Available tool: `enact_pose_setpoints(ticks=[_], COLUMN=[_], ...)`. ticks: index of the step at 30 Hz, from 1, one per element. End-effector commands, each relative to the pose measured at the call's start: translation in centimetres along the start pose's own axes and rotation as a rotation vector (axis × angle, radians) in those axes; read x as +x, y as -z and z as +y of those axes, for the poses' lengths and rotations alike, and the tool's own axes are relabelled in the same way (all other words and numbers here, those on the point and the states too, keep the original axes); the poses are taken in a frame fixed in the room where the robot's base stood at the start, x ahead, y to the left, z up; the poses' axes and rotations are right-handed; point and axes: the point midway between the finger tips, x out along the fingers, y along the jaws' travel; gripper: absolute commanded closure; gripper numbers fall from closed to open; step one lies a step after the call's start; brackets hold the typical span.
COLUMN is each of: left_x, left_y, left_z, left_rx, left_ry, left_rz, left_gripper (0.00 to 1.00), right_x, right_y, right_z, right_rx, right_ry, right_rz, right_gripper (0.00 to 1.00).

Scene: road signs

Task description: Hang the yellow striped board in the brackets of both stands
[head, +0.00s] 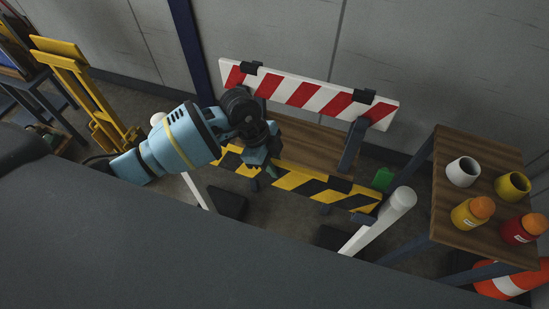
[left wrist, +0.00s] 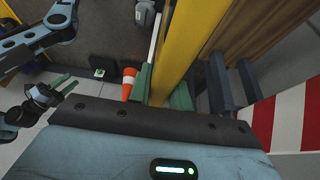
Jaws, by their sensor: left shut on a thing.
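The yellow and black striped board (head: 305,184) slants down to the right in the head view, in front of a wooden bench. My left gripper (head: 268,165) is shut on it left of its middle; the left wrist view shows its yellow face (left wrist: 178,45) between the green fingers. The left white stand (head: 197,190) is mostly behind my arm. Their brackets are not clear. My right gripper (left wrist: 50,95) shows in the left wrist view.
A red and white striped board (head: 305,93) stands behind, with two dark clips. A wooden table (head: 480,205) at right holds cups and jars. A yellow folding frame (head: 85,90) stands at left.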

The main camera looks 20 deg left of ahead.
Motion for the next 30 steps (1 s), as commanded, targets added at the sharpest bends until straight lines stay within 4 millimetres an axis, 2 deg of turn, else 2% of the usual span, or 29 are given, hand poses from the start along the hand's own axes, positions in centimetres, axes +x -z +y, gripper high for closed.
enact_pose_setpoints(ticks=[11,30], left_x=[1.6,1.8], left_y=[-0.6,-0.7], left_z=[-0.1,-0.1], left_rx=[0.001,0.0], left_ry=[0.003,0.002], left_rz=[0.003,0.0], left_gripper=[1.0,1.0], right_x=[0.2,0.3], right_y=[-0.6,-0.1], right_z=[-0.1,-0.1], right_rx=[0.003,0.006], right_ry=[0.001,0.001], right_rz=[-0.009,-0.001], right_gripper=[0.64,0.64])
